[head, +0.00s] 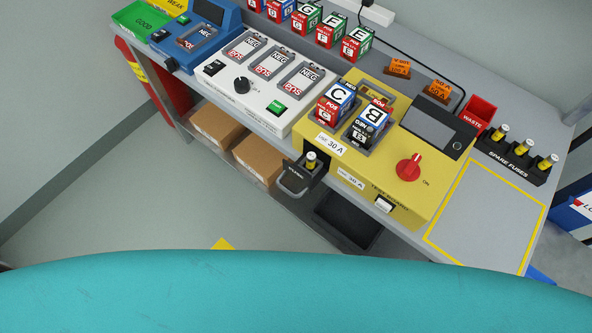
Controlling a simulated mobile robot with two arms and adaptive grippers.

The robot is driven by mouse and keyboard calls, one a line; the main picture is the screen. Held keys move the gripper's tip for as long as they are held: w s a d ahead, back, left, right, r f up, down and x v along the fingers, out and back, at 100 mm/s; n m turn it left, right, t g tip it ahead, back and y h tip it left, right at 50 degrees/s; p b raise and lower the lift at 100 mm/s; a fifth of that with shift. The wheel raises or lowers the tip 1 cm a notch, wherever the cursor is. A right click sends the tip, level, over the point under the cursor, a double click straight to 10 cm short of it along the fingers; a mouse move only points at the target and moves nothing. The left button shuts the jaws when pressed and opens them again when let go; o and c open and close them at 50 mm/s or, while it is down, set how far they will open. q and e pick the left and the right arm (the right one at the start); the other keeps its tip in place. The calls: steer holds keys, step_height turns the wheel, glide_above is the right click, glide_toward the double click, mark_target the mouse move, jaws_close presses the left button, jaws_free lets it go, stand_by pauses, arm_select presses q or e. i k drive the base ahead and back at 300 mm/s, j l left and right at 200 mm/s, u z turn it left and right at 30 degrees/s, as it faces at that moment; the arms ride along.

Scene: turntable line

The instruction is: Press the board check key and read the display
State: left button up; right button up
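The yellow test board (388,212) stands on the bench at centre right. A small white key (384,204) sits low on its front face; its lettering is too small to read. The dark display (432,128) at the back right of the board shows no readable text. A red rotary knob (409,167) sits on top, near an "ON" mark. Block C (338,97) and block B (373,121) sit in the board's bays; a third bay behind them looks empty. A fuse drawer (299,180) is pulled out in front, with a fuse (311,160) in it. Neither gripper is in view.
A white charger (262,93) with empty bays and a blue unit (190,50) stand to the left. Lettered blocks (329,33) line the back. A red waste bin (480,112) and spare fuses (516,158) stand right. A yellow-outlined area (485,218) is clear.

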mark_target(382, 205)
steer(key=k+l+z, duration=0.1)
steer(key=z, duration=0.6)
